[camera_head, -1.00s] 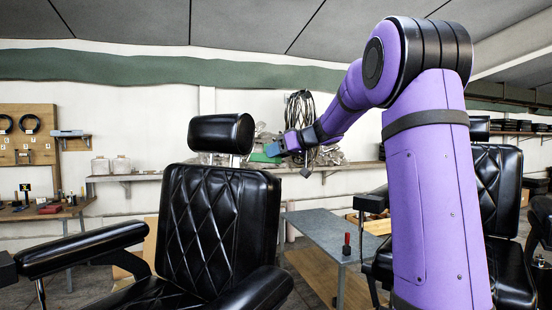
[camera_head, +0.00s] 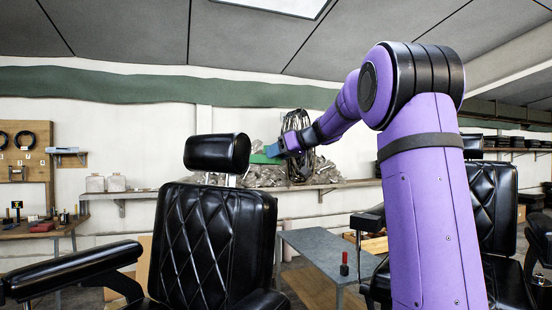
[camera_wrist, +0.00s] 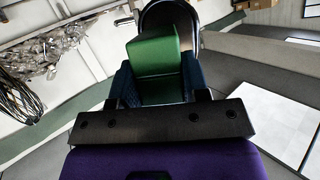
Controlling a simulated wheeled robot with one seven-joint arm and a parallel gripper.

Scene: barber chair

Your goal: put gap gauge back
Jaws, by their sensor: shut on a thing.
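My gripper (camera_head: 277,149) is at the end of my raised purple arm, just right of the black headrest of the barber chair in the head view. It is shut on a green block-like thing (camera_wrist: 155,62), which I take to be the gap gauge. In the wrist view the green thing stands between the two dark blue fingers. In the head view only a sliver of the gap gauge (camera_head: 262,158) shows, partly behind the headrest.
The chair's headrest (camera_head: 216,152) and backrest (camera_head: 212,240) stand close in front. A pegboard (camera_head: 30,165) hangs at left above a tool-strewn bench (camera_head: 40,229). A grey table (camera_head: 330,248) stands behind the chair. A wall shelf (camera_head: 135,195) runs along the back.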

